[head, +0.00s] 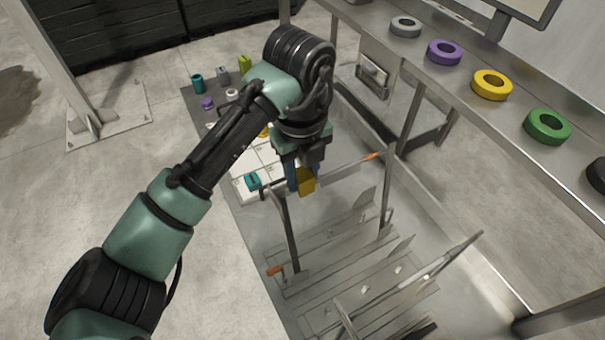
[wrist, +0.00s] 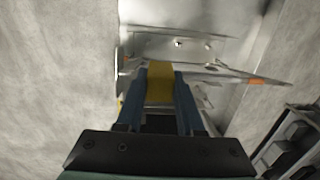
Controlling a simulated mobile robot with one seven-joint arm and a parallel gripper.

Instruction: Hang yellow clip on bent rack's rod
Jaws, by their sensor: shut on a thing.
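The yellow clip (head: 306,183) hangs between the blue fingers of my gripper (head: 295,176), which is shut on it. In the wrist view the clip (wrist: 160,80) sits between the two fingertips (wrist: 160,92). A metal rod with an orange tip (head: 371,156) runs just behind and beside the clip. In the wrist view this rod (wrist: 228,73) passes near the clip and out to the right. I cannot tell whether clip and rod touch. The rod belongs to a metal rack with an upright post (head: 290,232); I cannot tell whether this is the bent one. My wrist hides part of the rod.
A white gridded board (head: 245,190) with a teal piece (head: 252,181) lies left of the rack. Small coloured items, such as a teal cup (head: 197,83), stand behind it. Another orange tip (head: 275,270) sticks out low in front. A shelf with coloured rings (head: 491,85) runs along the right.

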